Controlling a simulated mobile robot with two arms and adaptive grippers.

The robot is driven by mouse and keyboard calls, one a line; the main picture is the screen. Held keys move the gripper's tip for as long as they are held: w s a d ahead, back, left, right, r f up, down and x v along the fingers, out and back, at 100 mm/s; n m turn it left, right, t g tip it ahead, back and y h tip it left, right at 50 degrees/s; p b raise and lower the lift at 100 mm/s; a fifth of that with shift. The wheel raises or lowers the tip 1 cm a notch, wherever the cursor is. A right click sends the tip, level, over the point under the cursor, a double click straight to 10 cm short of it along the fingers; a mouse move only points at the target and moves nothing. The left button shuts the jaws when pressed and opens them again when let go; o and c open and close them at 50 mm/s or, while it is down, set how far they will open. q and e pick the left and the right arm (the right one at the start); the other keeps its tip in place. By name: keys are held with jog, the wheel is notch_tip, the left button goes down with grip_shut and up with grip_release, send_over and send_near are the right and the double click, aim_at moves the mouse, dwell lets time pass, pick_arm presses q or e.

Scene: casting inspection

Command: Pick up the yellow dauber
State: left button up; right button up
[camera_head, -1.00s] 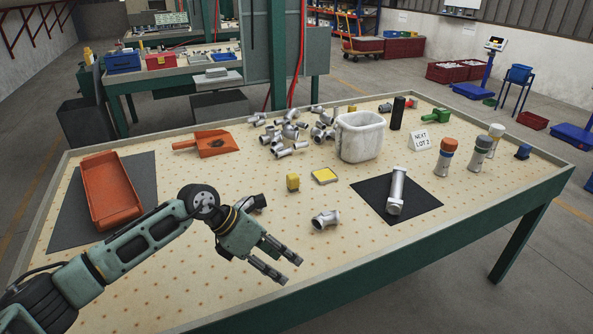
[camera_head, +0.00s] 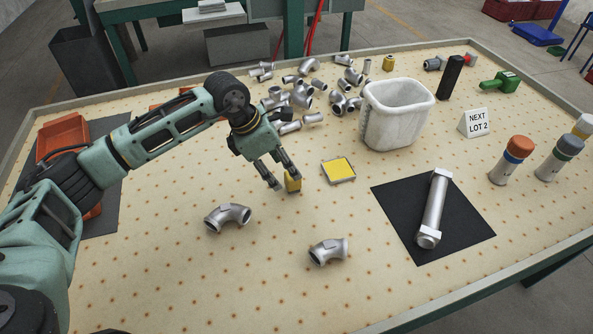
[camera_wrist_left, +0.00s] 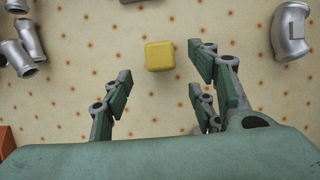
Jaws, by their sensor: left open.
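The yellow dauber (camera_head: 293,185), a small yellow block, stands on the dotted tabletop near the middle of the head view. My left gripper (camera_head: 283,181) is open and points down over it, with one finger partly hiding it. In the left wrist view the dauber (camera_wrist_left: 160,56) shows between the open fingertips and slightly ahead of them, apart from both. A yellow pad (camera_head: 339,169) in a thin grey frame lies just right of the dauber. My right gripper is out of view.
Silver pipe elbows (camera_head: 228,217) and (camera_head: 328,251) lie in front, with several more fittings (camera_head: 300,95) behind. A white bin (camera_head: 396,115), a black mat (camera_head: 465,234) with a metal fitting, and capped bottles (camera_head: 511,160) stand to the right. An orange tray (camera_head: 62,135) is at left.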

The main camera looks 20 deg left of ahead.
aim_at(293, 182)
pick_arm(q)
jog(key=shift+s+d+f, duration=0.1)
jog(key=shift+d+f, duration=0.15)
jog(key=shift+f, duration=0.2)
jog(key=shift+d+f, duration=0.2)
jog(key=shift+f, duration=0.05)
jog(key=x, duration=0.2)
jog(key=w+p+x, duration=0.1)
jog(key=x, duration=0.1)
jog(key=shift+d+f+p, duration=0.2)
jog(key=shift+d+p, duration=0.1)
jog(key=shift+d, duration=0.05)
jog(key=shift+w+f, duration=0.1)
jog(key=c, duration=1.2)
jog(key=shift+c, duration=0.2)
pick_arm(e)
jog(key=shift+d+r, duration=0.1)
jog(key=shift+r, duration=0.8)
